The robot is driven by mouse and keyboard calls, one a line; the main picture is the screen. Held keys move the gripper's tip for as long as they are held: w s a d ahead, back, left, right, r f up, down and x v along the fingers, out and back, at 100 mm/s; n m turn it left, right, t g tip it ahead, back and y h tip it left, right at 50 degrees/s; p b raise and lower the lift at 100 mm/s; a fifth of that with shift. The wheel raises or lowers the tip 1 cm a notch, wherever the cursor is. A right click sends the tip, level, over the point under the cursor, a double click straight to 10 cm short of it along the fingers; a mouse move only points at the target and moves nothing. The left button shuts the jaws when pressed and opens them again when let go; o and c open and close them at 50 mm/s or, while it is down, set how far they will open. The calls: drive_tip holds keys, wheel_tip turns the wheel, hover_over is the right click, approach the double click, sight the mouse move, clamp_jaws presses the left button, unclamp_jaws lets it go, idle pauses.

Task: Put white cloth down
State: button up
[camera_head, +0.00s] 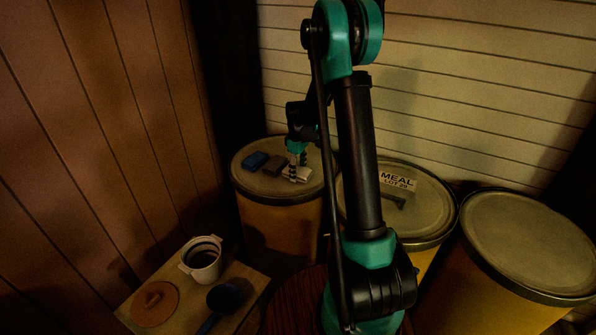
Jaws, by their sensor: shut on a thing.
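The white cloth (301,174) is a small pale folded piece at the right part of the left drum's lid (257,187). My gripper (297,168) is above that lid, pointing down, with its fingers shut on the cloth. The cloth is at or just over the lid surface; I cannot tell whether it touches. A dark grey folded piece (274,165) lies just left of the cloth, and a blue folded piece (255,161) lies further left on the same lid.
A middle drum (418,215) carries a MEAL label (397,180) and a dark object. Another drum (530,240) stands at right. A low wooden table (180,318) at lower left holds a white pot (202,260), a round brown lid (154,304) and a dark ladle-like item (226,297). The left lid's front is clear.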

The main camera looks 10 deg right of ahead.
sight(298, 170)
drive_tip(key=o, duration=1.5)
drive_tip(key=shift+f, duration=0.1)
drive_tip(key=shift+o, duration=0.2)
wheel_tip(298, 170, up, 12)
drive_tip(key=s+d+f+m+t, duration=0.2)
drive_tip(key=s+m, duration=0.3)
drive_tip(key=s, duration=1)
drive_tip(key=s+d+f+m+t, duration=0.2)
drive_tip(key=s+m, duration=0.3)
drive_tip(key=s, duration=1)
drive_tip(key=shift+s+f+m, duration=0.2)
drive_tip(key=shift+f+m, duration=0.2)
drive_tip(key=shift+f, duration=0.1)
